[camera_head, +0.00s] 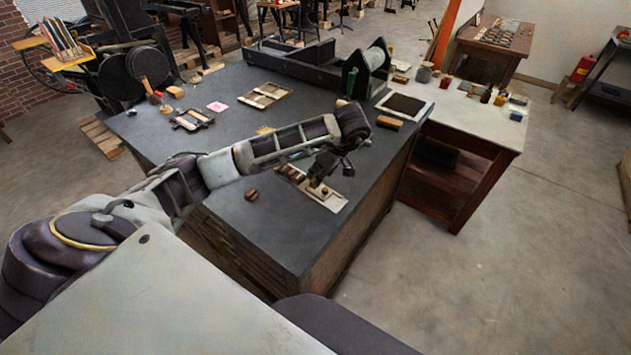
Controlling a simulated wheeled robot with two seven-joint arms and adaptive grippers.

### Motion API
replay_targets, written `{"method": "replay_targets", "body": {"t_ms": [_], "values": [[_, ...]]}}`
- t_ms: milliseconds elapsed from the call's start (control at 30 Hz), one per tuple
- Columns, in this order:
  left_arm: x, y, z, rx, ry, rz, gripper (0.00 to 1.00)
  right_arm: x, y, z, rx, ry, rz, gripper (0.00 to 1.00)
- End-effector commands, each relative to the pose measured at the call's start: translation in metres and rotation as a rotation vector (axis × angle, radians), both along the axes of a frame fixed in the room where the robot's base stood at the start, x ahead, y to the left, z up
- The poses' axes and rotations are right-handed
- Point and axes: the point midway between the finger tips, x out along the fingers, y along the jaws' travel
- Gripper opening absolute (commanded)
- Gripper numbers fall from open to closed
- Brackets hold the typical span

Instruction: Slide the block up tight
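My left arm reaches in from the left over the dark table top (235,235). My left gripper (318,183) points down at a pale, flat tray (334,204) near the table's right front edge. Small dark and brown pieces lie on the tray at and beside the fingers, partly hidden by the gripper and forearm. I cannot tell which of them is the block, or whether the fingers touch or hold one. A small brown wooden piece (251,194) lies on the table left of the tray. My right gripper is not in view.
A black hand press (310,65) with a pale roller (375,57) stands at the back. A framed dark slab (404,104) and a brown block (388,123) lie to the right. Frames (265,95) and tools lie at the back left. The front left table top is clear.

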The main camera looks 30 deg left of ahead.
Motion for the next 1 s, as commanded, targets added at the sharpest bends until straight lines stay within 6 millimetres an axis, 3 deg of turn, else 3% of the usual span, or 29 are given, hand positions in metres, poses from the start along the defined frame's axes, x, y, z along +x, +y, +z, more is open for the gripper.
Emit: {"method": "replay_targets", "body": {"t_ms": [500, 1000], "values": [[0.002, 0.020, -0.047, 0.000, 0.001, 0.003, 0.41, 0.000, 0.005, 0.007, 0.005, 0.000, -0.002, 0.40], [0.003, 0.023, -0.055, 0.001, -0.001, 0.001, 0.40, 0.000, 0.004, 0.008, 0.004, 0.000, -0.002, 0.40]]}}
